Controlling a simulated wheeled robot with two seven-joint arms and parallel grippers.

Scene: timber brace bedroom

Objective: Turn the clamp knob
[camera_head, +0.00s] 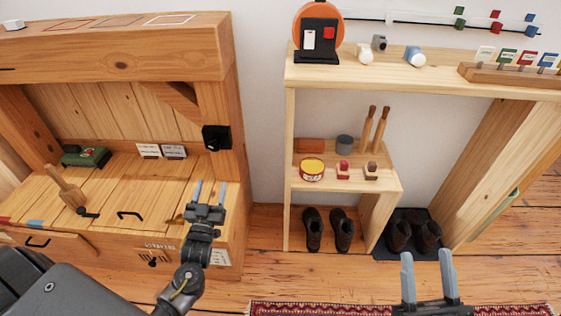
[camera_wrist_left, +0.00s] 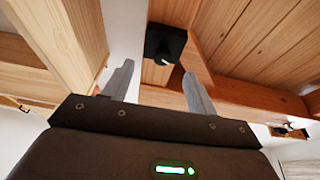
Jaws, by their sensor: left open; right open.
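The clamp knob appears to be the black fitting (camera_head: 216,137) on the timber post of the wooden unit at left. In the left wrist view it is a dark round knob on a square black plate (camera_wrist_left: 163,43), with a small pale mark. My left gripper (camera_head: 209,190) is open and empty, below the knob in the head view. In the left wrist view its fingertips (camera_wrist_left: 158,70) stand either side of the knob's lower edge, apparently short of it. My right gripper (camera_head: 426,256) is open and empty at the lower right, in front of the shoes.
A wooden shelf unit (camera_head: 400,76) with small items stands at right, with dark shoes (camera_head: 342,230) beneath. The bench at left holds a green object (camera_head: 85,156), a wooden mallet (camera_head: 66,188) and white cards (camera_head: 160,151). A red rug (camera_head: 320,309) lies in front.

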